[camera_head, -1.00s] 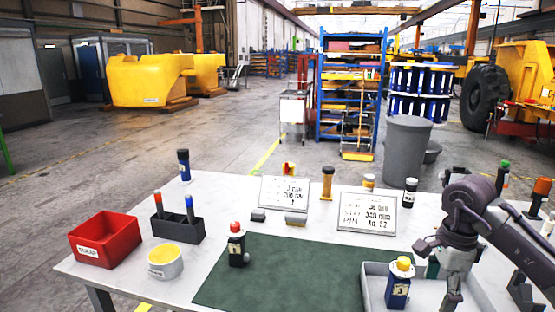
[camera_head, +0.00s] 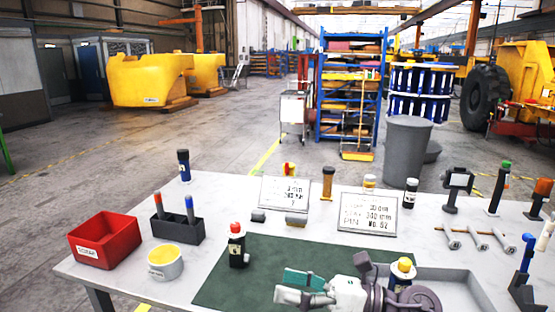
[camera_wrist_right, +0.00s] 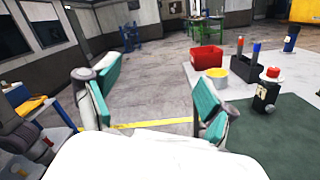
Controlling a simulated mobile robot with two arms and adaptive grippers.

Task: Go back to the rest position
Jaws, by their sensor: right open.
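My right gripper (camera_head: 300,287) is low in the head view, above the near part of the green mat (camera_head: 255,270), with its fingers pointing left. In the right wrist view the same gripper (camera_wrist_right: 158,82) has its two teal-padded fingers wide apart with nothing between them. My right arm hides part of the grey tray (camera_head: 460,278) and most of the blue yellow-capped bottle (camera_head: 405,265). My left gripper shows in neither view.
A dark red-capped bottle (camera_head: 237,245) stands on the mat. The red bin (camera_head: 105,240), yellow-filled tub (camera_head: 165,263) and black marker holder (camera_head: 178,230) stand left. Two sign plates (camera_head: 368,214) stand behind the mat. Several small tools (camera_head: 480,237) lie at the right.

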